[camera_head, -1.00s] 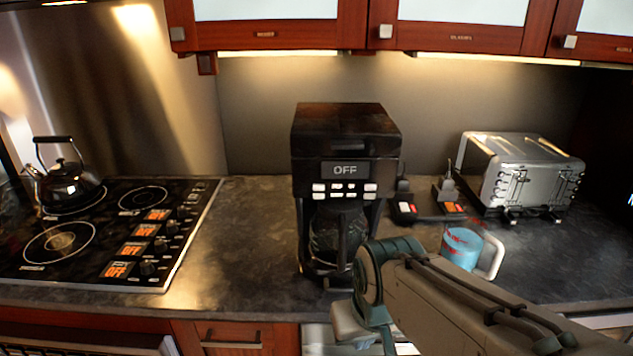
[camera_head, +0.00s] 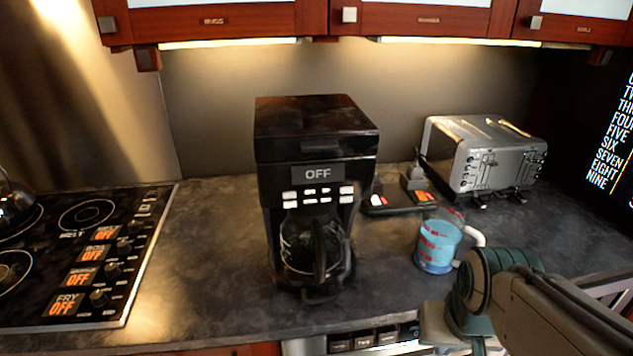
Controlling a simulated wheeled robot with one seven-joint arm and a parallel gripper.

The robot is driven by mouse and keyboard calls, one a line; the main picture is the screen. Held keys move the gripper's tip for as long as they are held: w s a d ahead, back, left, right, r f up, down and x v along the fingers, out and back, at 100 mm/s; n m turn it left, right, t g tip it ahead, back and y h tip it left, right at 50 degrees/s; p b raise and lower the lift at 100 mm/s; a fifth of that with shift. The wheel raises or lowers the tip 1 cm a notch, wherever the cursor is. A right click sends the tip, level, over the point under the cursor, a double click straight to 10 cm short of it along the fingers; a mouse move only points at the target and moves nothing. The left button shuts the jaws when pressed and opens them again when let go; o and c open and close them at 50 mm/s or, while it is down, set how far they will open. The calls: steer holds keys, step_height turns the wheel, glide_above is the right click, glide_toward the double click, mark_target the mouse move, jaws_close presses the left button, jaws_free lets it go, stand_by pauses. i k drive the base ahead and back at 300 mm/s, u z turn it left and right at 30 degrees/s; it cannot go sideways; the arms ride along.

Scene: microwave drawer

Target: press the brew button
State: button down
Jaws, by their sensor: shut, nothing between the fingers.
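The black coffee maker (camera_head: 315,135) stands upright on the dark counter, near the middle of the view. Its display (camera_head: 318,174) reads OFF. Below the display is a panel with several small white buttons (camera_head: 318,197); their labels are too small to read, so I cannot tell which one is brew. A glass carafe (camera_head: 300,248) with a black handle sits in the machine. My arm comes in at the lower right, to the right of and nearer than the coffee maker. It is apart from the buttons. My gripper is out of the picture, below the frame.
A blue measuring cup (camera_head: 437,245) stands right of the coffee maker, near my arm. A silver toaster (camera_head: 480,160) is at the back right. A stovetop (camera_head: 80,270) is at the left, with clear counter (camera_head: 210,260) between. Wooden cabinets (camera_head: 230,22) hang above.

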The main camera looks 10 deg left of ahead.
mark_target(286, 195)
steer(key=u, duration=0.05)
steer(key=k, duration=1.05)
steer(key=u, duration=1.1)
steer(key=i, duration=0.5)
steer(key=z, duration=0.05)
